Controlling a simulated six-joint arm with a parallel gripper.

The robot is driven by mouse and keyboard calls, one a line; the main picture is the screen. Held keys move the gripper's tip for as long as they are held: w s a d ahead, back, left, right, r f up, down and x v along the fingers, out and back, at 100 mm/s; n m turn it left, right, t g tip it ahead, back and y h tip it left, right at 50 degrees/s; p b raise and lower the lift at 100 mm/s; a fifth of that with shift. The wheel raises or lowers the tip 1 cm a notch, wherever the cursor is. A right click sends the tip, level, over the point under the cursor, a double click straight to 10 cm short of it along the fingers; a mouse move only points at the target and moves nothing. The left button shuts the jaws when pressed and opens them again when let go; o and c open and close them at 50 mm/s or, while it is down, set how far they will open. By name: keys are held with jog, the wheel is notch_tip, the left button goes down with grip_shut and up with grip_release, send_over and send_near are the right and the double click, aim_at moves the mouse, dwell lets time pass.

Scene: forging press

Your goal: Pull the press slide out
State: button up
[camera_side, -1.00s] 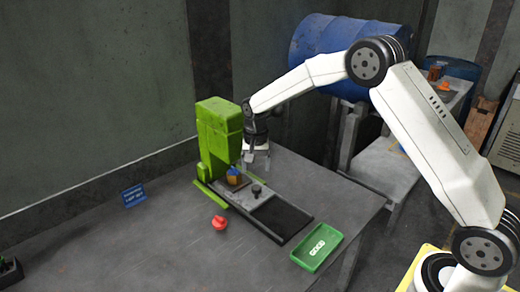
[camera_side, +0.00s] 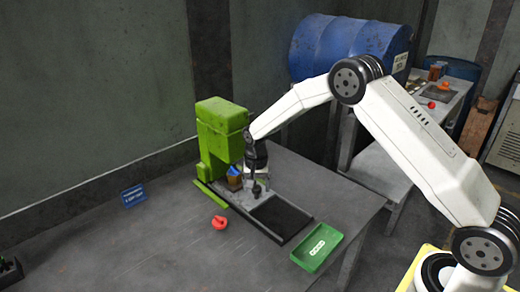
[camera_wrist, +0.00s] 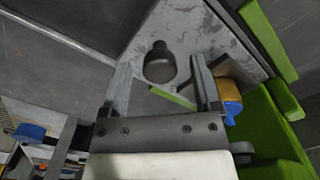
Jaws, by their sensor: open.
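The green press (camera_side: 220,135) stands on the table. Its grey slide (camera_wrist: 195,32) shows in the wrist view, with a dark round knob (camera_wrist: 160,68) standing on it. The slide lies on a dark rail (camera_side: 282,218) running from the press toward the lower right. My gripper (camera_side: 257,186) is low over the slide, in front of the press. In the wrist view its two fingers are open (camera_wrist: 161,75), one on each side of the knob, with visible gaps. In the side view the fingers largely hide the knob.
A blue and orange-brown piece (camera_side: 234,175) sits at the press, close beside my gripper; it also shows in the wrist view (camera_wrist: 230,103). A red object (camera_side: 219,222) lies left of the rail. A green tray (camera_side: 318,247) sits right of the rail's end.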

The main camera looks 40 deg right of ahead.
grip_shut()
dwell(1.4)
